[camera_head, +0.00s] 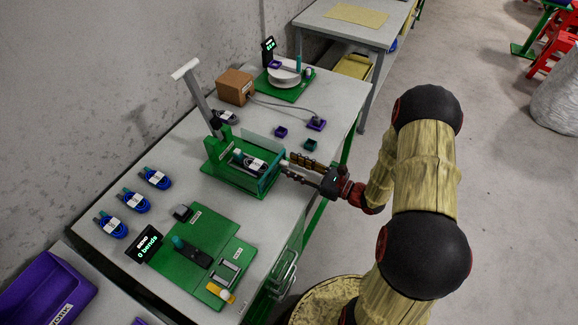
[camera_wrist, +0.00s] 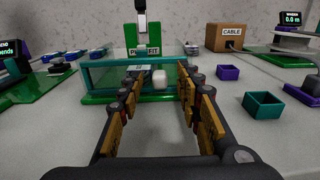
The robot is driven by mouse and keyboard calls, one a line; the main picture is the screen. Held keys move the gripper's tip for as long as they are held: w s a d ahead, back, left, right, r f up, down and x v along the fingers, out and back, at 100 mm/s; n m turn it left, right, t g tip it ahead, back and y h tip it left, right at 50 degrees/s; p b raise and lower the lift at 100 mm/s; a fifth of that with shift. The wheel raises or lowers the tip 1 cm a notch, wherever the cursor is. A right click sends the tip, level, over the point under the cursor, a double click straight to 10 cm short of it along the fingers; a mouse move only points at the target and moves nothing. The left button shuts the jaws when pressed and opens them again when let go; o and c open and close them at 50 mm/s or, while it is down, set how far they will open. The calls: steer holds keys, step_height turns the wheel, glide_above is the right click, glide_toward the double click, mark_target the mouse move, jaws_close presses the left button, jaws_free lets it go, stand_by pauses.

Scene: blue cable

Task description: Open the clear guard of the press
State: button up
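The green press (camera_head: 218,150) stands on the table with its pale lever arm raised at the back. Its clear guard (camera_head: 268,180) has teal edges and stands upright at the front of the press. In the wrist view the guard (camera_wrist: 105,76) spans the front, with the press column (camera_wrist: 144,36) behind it. A white knob (camera_wrist: 159,78) shows at the guard between my fingers. My gripper (camera_head: 288,170) is at the guard's front side, its fingers apart. In the wrist view my gripper (camera_wrist: 158,74) is open around the knob; finger contact is not visible.
A green bending station (camera_head: 205,245) lies nearer on the table. Several blue cable coils (camera_head: 135,201) lie along the wall side. A cardboard box (camera_head: 235,86), small purple bin (camera_head: 281,132) and teal bin (camera_head: 311,145) are farther back. Bare tabletop lies around the press.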

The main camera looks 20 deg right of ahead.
steer(key=shift+x, duration=0.9)
steer(key=shift+c, duration=1.2)
jaws_close()
